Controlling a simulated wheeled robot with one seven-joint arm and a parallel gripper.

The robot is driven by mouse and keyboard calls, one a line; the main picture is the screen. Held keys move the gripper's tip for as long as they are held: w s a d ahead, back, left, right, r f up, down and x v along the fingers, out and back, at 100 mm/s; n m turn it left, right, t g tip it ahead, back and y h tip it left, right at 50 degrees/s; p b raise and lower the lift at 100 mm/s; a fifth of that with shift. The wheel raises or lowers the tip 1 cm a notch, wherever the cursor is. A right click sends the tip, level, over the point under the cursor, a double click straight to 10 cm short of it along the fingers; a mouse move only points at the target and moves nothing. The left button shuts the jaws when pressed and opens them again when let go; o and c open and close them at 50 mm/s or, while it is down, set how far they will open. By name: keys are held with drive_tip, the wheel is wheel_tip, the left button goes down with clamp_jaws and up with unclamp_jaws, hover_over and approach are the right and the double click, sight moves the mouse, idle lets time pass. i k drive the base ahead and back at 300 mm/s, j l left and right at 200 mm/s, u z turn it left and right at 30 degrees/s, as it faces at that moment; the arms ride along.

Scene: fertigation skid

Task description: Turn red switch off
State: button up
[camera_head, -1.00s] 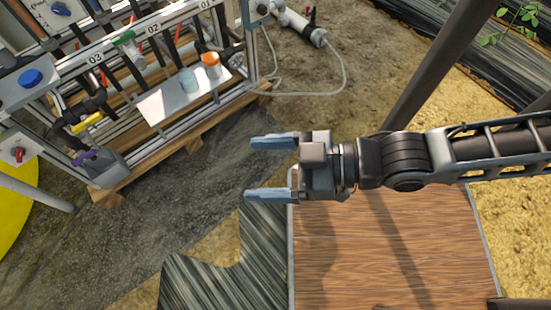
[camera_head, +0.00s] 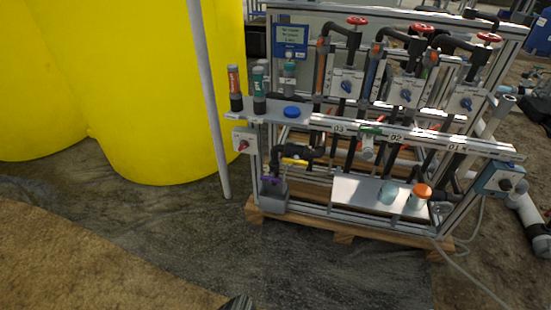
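The red switch (camera_head: 243,146) is a small red rotary knob on a light grey box at the left end of the skid (camera_head: 440,138), below the shelf with the bottles. The knob is too small for me to read its position.
A large yellow tank (camera_head: 165,90) stands left of the switch, with a grey pole (camera_head: 209,95) between. A grey box (camera_head: 274,200) sits low on the wooden pallet (camera_head: 345,236). Jars, one orange-capped (camera_head: 419,196), stand on the metal tray. Dark ground in front is clear.

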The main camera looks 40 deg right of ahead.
sight(243, 143)
drive_tip(key=i+j, duration=0.15)
drive_tip(key=i, duration=0.35)
drive_tip(key=i+j+u, duration=0.1)
drive_tip(key=i, duration=0.4)
drive_tip(key=j, duration=0.1)
